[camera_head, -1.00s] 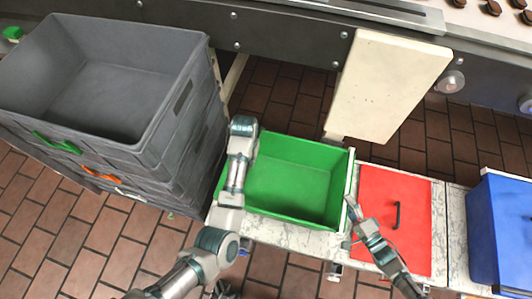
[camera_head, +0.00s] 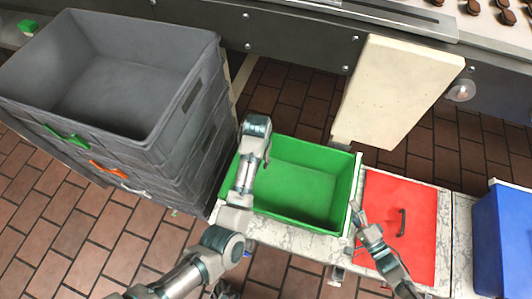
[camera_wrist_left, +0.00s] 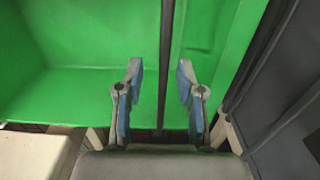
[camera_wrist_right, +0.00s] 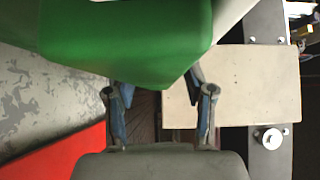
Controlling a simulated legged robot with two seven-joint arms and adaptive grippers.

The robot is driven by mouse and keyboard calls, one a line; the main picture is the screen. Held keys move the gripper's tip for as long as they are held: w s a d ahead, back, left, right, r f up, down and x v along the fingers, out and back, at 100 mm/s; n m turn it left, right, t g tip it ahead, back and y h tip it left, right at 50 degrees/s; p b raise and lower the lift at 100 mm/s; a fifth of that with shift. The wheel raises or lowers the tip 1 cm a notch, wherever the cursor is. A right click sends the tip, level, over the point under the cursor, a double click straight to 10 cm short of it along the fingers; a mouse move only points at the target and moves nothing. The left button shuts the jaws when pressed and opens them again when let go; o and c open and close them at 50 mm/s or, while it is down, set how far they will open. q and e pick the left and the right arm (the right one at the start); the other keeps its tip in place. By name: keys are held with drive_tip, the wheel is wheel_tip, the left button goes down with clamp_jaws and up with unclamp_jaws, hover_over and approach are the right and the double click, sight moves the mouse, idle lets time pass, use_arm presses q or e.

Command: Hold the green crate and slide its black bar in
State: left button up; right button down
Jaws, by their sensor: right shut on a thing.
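The green crate (camera_head: 300,190) stands open and empty on a marbled surface, and it fills much of the left wrist view (camera_wrist_left: 75,95). My left gripper (camera_head: 264,168) is over the crate's left side. In the left wrist view its fingers (camera_wrist_left: 160,95) are apart, with the dark bar (camera_wrist_left: 166,60) running lengthwise between them beside green crate wall. I cannot tell whether they touch it. My right gripper (camera_head: 354,208) is at the crate's right rim. In the right wrist view its fingers (camera_wrist_right: 160,105) are shut on the crate's green edge (camera_wrist_right: 130,45).
A stack of grey crates (camera_head: 165,140) stands close on the left. A red lid with a black handle (camera_head: 385,210) lies right of the green crate, with a blue box (camera_head: 500,240) further right. A cream board (camera_head: 395,90) projects behind.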

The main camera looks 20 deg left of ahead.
drive_tip(key=shift+s+f, duration=0.2)
drive_tip(key=shift+f, duration=0.3)
use_arm(q)
wheel_tip(320, 180, up, 10)
drive_tip(key=shift+r, duration=0.2)
drive_tip(key=shift+d, duration=0.1)
use_arm(e)
drive_tip(key=shift+c, duration=1.3)
unclamp_jaws()
drive_tip(key=shift+w+r, duration=0.1)
drive_tip(key=shift+w, duration=0.05)
use_arm(q)
drive_tip(key=shift+r, duration=0.1)
use_arm(e)
drive_tip(key=shift+d+r, duration=0.1)
drive_tip(key=shift+r, duration=0.1)
use_arm(q)
wheel_tip(320, 180, up, 3)
drive_tip(key=shift+w+r+p, duration=0.1)
drive_tip(key=shift+w+p, duration=0.05)
drive_tip(key=shift+p, duration=0.6)
use_arm(e)
drive_tip(key=v, duration=0.8)
drive_tip(key=shift+s+d+r, duration=0.1)
drive_tip(key=shift+s+d, duration=0.15)
drive_tip(key=shift+d, duration=0.05)
drive_tip(key=shift+o, duration=0.2)
